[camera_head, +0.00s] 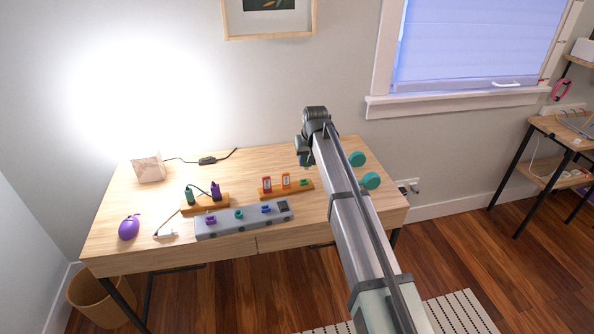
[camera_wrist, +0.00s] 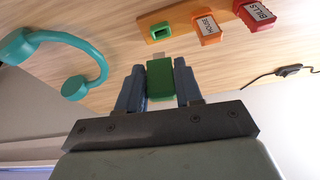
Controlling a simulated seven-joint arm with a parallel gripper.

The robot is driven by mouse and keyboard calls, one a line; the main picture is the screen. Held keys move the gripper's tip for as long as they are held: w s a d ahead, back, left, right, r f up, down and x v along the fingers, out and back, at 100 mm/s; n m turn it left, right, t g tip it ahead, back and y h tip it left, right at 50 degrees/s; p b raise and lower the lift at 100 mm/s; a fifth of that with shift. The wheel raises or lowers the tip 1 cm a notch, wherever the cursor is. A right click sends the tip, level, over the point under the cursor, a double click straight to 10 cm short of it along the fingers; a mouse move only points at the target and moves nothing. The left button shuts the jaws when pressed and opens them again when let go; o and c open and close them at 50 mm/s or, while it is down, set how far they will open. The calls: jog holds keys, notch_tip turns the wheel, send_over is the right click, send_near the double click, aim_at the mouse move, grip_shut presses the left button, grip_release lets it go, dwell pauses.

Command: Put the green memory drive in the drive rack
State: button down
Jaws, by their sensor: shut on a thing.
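My gripper (camera_wrist: 160,82) is shut on the green memory drive (camera_wrist: 159,80), with the drive's pale metal plug pointing away from the palm. In the head view, my gripper (camera_head: 306,160) is above the desk, beyond the right end of the drive rack, and my arm mostly hides the drive. The drive rack (camera_head: 273,193) is an orange wooden block with a red drive and an orange drive upright in it and a green socket (camera_head: 304,181) at its right end. In the wrist view, the green socket (camera_wrist: 160,30) is empty and apart from the plug; the drives read HOUSE (camera_wrist: 206,28) and BILLS (camera_wrist: 255,13).
A grey strip (camera_head: 228,225) with coloured sockets lies in front of the rack. Left of it are another wooden holder (camera_head: 206,203) with cabled plugs, a purple mouse (camera_head: 129,228) and a lamp (camera_head: 148,167). Teal headphones (camera_head: 370,180) lie to the right.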

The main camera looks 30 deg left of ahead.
aim_at(306, 166)
jog(key=shift+w+a+r+n, duration=0.15)
jog(key=shift+w+a+n, duration=0.15)
jog(key=shift+w+a, duration=0.35)
jog(key=shift+s+a+n, duration=0.1)
jog(key=shift+a+n, duration=0.05)
jog(key=shift+n, duration=0.35)
jog(key=shift+f, duration=2.9)
jog(key=shift+f, duration=1.2)
jog(key=c, duration=0.7)
grip_release()
jog(key=shift+o, duration=0.2)
